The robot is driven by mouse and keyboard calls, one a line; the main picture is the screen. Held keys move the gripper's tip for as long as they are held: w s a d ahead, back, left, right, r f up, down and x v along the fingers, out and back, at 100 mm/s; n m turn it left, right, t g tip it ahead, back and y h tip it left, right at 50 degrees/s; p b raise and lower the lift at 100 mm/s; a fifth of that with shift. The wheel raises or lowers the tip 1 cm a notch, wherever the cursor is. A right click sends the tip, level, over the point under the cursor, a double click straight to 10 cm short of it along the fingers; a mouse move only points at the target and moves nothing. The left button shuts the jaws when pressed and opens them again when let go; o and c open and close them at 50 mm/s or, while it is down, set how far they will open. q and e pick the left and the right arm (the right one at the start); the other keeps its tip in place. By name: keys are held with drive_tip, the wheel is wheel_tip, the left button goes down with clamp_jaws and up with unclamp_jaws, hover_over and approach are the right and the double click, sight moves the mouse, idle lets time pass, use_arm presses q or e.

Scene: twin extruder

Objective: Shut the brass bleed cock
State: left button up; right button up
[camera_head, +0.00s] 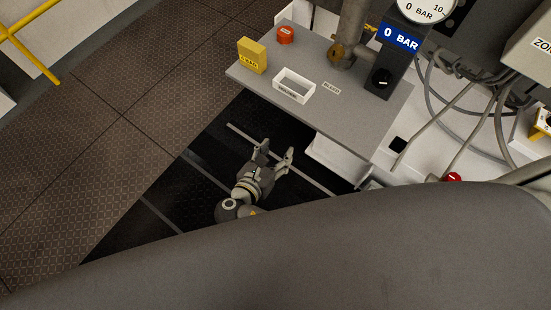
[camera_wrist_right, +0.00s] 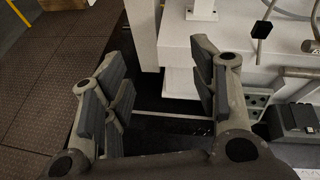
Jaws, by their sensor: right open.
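The brass bleed cock (camera_head: 337,51) shows as a small brass fitting on the grey vertical pipe (camera_head: 352,30), above the back of the grey shelf. A label that seems to read BLEED (camera_head: 331,88) lies on the shelf in front of it. I cannot tell the position of its handle. My right gripper (camera_head: 276,150) is open and empty, in front of the shelf's near edge and well apart from the cock. In the right wrist view its two fingers (camera_wrist_right: 157,70) stand wide apart with nothing between them; the cock is not recognisable there. My left gripper is out of view.
The grey shelf (camera_head: 360,120) carries a yellow block (camera_head: 252,55), a red-orange knob (camera_head: 285,35) and a white open tray (camera_head: 294,85). A dark gauge post (camera_head: 385,70) reading 0 BAR stands right of the pipe. Cables (camera_head: 440,100) hang at right.

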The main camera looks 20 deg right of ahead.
drive_tip(key=shift+s+d+f, duration=0.1)
drive_tip(key=shift+f, duration=0.5)
drive_tip(key=shift+s+d+f, duration=0.1)
drive_tip(key=shift+f, duration=0.5)
drive_tip(key=s+d+f+m+g+y+b, duration=0.25)
drive_tip(key=s+f, duration=0.25)
drive_tip(key=f, duration=0.4)
drive_tip(key=s+d+f+m+g+y+b, duration=0.1)
drive_tip(key=s+d+f+m+g, duration=0.2)
drive_tip(key=f, duration=0.7)
drive_tip(key=s+d+f+m+g+y+b, duration=0.1)
drive_tip(key=s+f+m+g+y, duration=0.15)
drive_tip(key=s+f, duration=0.5)
drive_tip(key=s+d+f+m+y+b, duration=0.1)
drive_tip(key=s+d+f+m+b, duration=0.1)
drive_tip(key=s+f+m, duration=0.5)
drive_tip(key=s+d+f+m+y+b, duration=0.1)
drive_tip(key=s+d+f+m+y, duration=0.1)
drive_tip(key=s+d+f+m, duration=0.2)
drive_tip(key=s+f+m, duration=0.3)
drive_tip(key=s+m, duration=0.2)
drive_tip(key=m, duration=0.2)
drive_tip(key=shift+d+f+m+g+b, duration=0.3)
drive_tip(key=shift+d+f+g+b, duration=0.05)
drive_tip(key=shift+d+g+b, duration=0.05)
